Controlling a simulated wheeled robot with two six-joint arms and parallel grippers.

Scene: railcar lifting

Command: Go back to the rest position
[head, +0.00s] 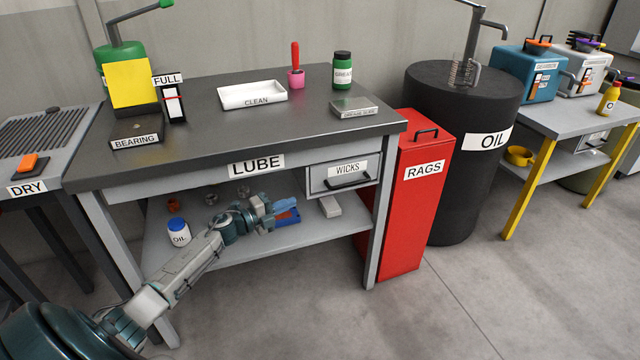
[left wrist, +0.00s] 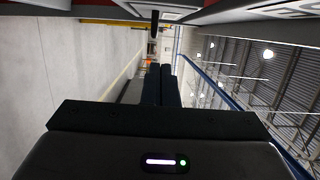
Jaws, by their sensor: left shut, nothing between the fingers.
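My left arm reaches in from the lower left of the head view, and its gripper (head: 272,212) is at the open space under the LUBE bench (head: 290,150), in front of the lower shelf and below the WICKS drawer (head: 340,176). In the left wrist view its two dark fingers (left wrist: 160,84) lie together with nothing between them. My right gripper is in neither view.
A white OIL jar (head: 179,232) stands on the lower shelf (head: 240,250) close to my left arm. A red RAGS bin (head: 410,210) and a black OIL drum (head: 460,185) stand right of the bench. The floor (head: 400,320) in front is clear.

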